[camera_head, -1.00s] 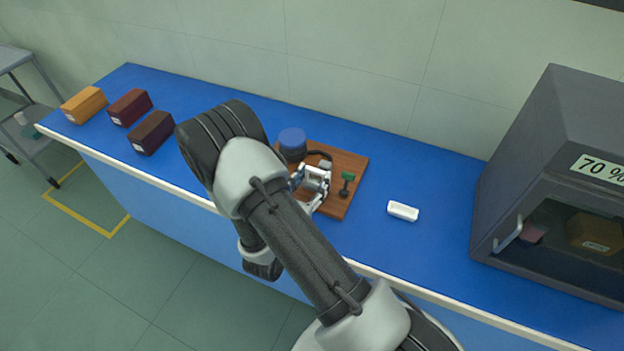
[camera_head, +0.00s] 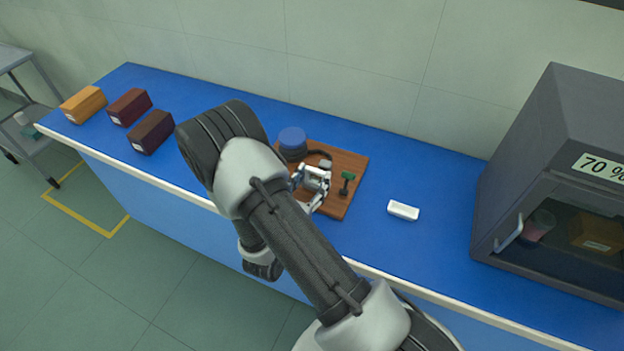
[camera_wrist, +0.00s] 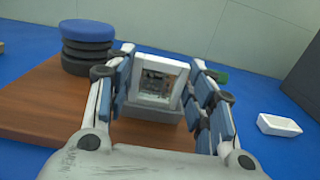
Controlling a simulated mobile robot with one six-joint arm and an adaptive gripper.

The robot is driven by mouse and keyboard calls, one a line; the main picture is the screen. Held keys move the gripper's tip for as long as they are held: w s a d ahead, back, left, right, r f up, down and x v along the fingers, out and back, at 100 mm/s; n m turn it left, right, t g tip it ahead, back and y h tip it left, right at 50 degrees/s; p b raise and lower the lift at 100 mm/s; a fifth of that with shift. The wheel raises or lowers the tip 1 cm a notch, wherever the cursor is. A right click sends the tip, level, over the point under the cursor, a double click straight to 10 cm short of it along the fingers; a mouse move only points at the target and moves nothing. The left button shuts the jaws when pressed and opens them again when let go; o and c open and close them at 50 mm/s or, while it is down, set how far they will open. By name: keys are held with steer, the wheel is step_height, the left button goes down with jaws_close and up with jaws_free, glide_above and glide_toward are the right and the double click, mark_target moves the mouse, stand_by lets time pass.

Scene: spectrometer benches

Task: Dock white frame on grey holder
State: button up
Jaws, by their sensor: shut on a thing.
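The white frame (camera_wrist: 160,78) is a square white rim around a dark, patterned window. In the wrist view it stands upright between the two fingers of my gripper (camera_wrist: 163,75), which is shut on it. Directly below the frame is the grey holder (camera_wrist: 150,112), a low block on the wooden board (camera_wrist: 50,105). The frame looks close to the holder or touching it; I cannot tell whether it is seated. In the head view my gripper (camera_head: 314,182) is over the board, and its fingers hide most of the frame.
A dark round stack with a blue top (camera_head: 292,140) and a small green-topped stand (camera_head: 347,182) are on the board. A white tray (camera_head: 403,210) lies to the right. A grey cabinet (camera_head: 550,140) stands far right; several boxes (camera_head: 130,107) sit far left.

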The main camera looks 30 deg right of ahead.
steer(key=shift+f+b, duration=0.35)
steer(key=shift+f, duration=0.15)
steer(key=o, duration=0.8)
steer(key=shift+v, duration=5.5)
